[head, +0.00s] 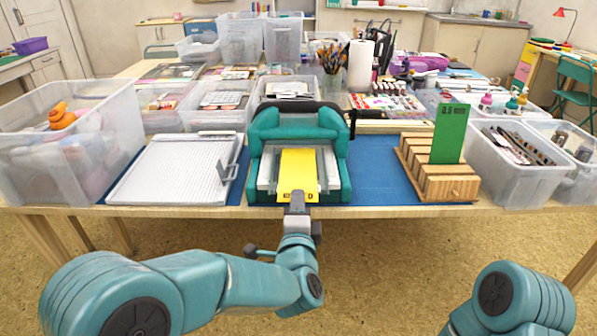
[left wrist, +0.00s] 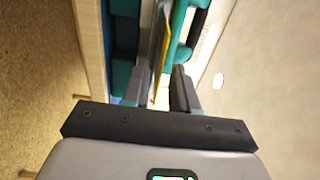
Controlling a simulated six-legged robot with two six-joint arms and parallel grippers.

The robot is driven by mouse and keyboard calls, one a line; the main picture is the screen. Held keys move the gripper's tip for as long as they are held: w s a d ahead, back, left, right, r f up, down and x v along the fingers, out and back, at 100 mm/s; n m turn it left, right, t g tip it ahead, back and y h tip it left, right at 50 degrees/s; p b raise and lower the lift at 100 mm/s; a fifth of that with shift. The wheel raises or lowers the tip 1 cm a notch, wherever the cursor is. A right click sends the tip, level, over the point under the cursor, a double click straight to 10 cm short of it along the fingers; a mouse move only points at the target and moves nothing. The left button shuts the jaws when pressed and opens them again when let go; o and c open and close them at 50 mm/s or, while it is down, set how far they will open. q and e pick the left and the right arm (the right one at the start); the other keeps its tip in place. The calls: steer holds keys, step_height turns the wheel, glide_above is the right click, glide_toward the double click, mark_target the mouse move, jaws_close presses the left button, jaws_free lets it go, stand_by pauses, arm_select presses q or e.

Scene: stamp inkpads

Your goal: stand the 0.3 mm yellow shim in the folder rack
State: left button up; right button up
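The yellow shim (head: 298,170) lies on the bed of a teal press-like machine (head: 338,150), its near end toward me. Dark print on its near end is partly hidden by my left gripper (head: 297,203). In the left wrist view the gripper's two fingers (left wrist: 162,92) are apart, with the thin yellow edge of the shim (left wrist: 161,66) showing between them. I see a gap beside the shim, so the gripper looks open. The wooden folder rack (head: 450,188) stands to the right, with a green shim (head: 450,132) marked 0.5 upright in it. My right gripper is out of view.
A white paper trimmer (head: 165,172) lies left of the machine, beside a clear bin (head: 45,160) with an orange item. A clear bin (head: 520,175) stands right of the rack. Blue mat (head: 378,172) shows bare between machine and rack. Several bins crowd the back.

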arm_select(q)
steer(key=shift+w, duration=0.1)
jaws_close()
steer(key=shift+s+r+p, duration=0.35)
steer(key=shift+r+p, duration=0.15)
steer(key=shift+r, duration=0.1)
steer(key=shift+s+r+p, duration=0.3)
steer(key=shift+r+p, duration=0.15)
steer(key=shift+r, duration=0.1)
